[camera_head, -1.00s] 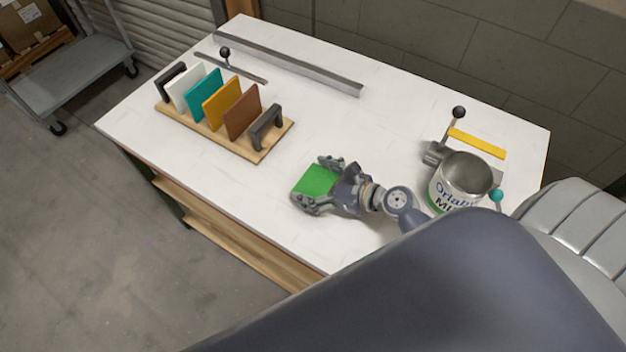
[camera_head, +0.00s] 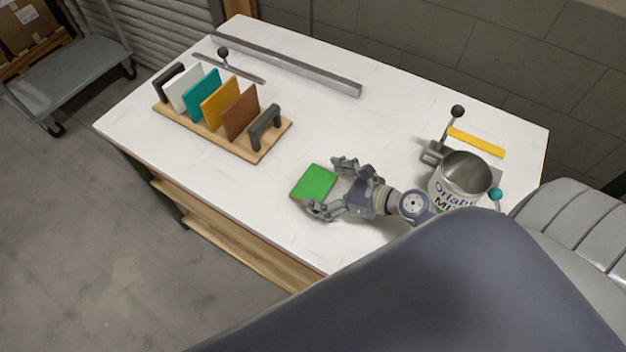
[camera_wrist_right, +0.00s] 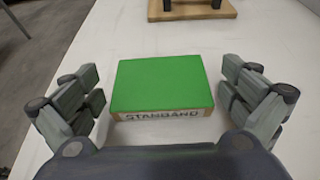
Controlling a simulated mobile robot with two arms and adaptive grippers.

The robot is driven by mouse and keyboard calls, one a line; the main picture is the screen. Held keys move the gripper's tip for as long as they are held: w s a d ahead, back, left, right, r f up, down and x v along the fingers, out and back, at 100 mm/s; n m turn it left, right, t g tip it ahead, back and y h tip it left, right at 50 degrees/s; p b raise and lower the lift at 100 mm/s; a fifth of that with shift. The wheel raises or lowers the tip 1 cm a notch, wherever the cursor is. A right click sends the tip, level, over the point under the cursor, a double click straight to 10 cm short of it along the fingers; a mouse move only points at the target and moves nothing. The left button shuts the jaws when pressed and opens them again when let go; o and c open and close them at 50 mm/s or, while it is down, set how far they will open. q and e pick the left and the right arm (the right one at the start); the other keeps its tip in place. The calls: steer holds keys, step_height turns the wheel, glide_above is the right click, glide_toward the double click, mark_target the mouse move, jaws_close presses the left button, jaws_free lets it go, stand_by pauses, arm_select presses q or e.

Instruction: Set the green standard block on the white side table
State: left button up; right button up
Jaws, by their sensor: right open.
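The green standard block (camera_head: 314,183) lies flat on the white side table (camera_head: 240,212), near its front edge. In the right wrist view the block (camera_wrist_right: 162,84) shows a green top and a light edge lettered "STANDARD". My right gripper (camera_head: 328,185) is open just to the right of the block in the head view. In the wrist view its fingers (camera_wrist_right: 165,96) stand wide on both sides of the block, with gaps between them and it. My left gripper is not in view.
A wooden rack (camera_head: 233,145) with white, teal, yellow and brown panels stands at the left. A metal can (camera_head: 462,180) and a yellow bar (camera_head: 476,142) are at the right. A long metal rail (camera_head: 290,65) lies along the back. The table middle is clear.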

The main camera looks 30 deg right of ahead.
steer(key=b+v, duration=0.1)
steer(key=v, duration=0.7)
steer(key=shift+s+d+r, duration=0.1)
steer(key=shift+s+d, duration=0.15)
